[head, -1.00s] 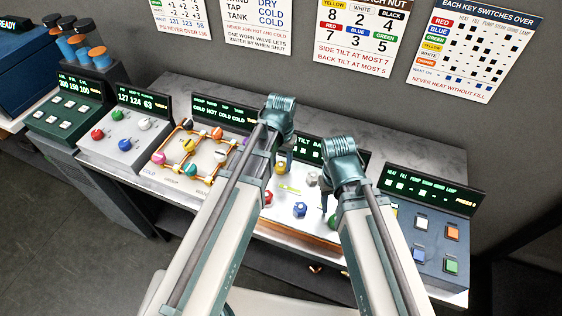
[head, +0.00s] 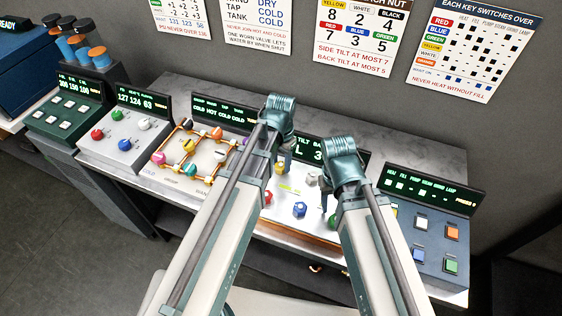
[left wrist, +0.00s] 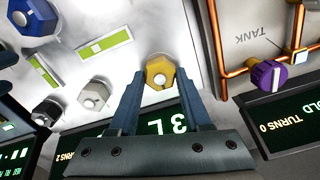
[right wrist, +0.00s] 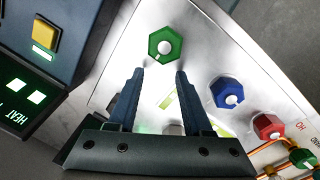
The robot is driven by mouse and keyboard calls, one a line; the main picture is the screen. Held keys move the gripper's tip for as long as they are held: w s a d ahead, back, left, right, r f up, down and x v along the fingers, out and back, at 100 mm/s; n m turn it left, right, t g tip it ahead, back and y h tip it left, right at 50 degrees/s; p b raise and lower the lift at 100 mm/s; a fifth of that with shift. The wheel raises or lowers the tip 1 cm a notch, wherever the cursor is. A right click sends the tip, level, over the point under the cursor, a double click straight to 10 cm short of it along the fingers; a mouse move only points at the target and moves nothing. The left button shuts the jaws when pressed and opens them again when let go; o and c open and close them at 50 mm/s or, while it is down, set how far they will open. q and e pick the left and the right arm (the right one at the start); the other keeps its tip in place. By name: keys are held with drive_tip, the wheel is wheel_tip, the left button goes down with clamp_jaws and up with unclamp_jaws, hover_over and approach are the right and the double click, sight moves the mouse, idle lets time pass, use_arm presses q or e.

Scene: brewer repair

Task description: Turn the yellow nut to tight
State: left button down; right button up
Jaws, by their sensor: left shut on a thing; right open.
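The yellow nut (left wrist: 158,75) is a hexagon with a pale round centre on the white nut panel (left wrist: 125,65). My left gripper (left wrist: 161,82) is shut on it, with one finger on each side in the left wrist view. In the head view my left gripper (head: 283,163) is at the panel's back, largely covering the nut. My right gripper (right wrist: 157,72) is open and empty, its fingertips just short of the green nut (right wrist: 165,46).
A blue key panel (head: 430,240) is on the right. A wall chart (head: 362,38) lists nut colours.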

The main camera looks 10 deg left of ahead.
sight(281, 165)
use_arm(q)
drive_tip(key=shift+c, duration=1.8)
unclamp_jaws()
drive_tip(key=shift+r, duration=0.1)
use_arm(e)
drive_tip(key=shift+r, duration=0.15)
use_arm(q)
wheel_tip(281, 165, up, 14)
drive_tip(key=p, duration=1.3)
drive_tip(key=shift+f+p, duration=0.2)
drive_tip(key=shift+p, duration=0.2)
use_arm(e)
wheel_tip(281, 165, up, 14)
drive_tip(key=shift+f, duration=0.25)
use_arm(q)
drive_tip(key=shift+s, duration=0.1)
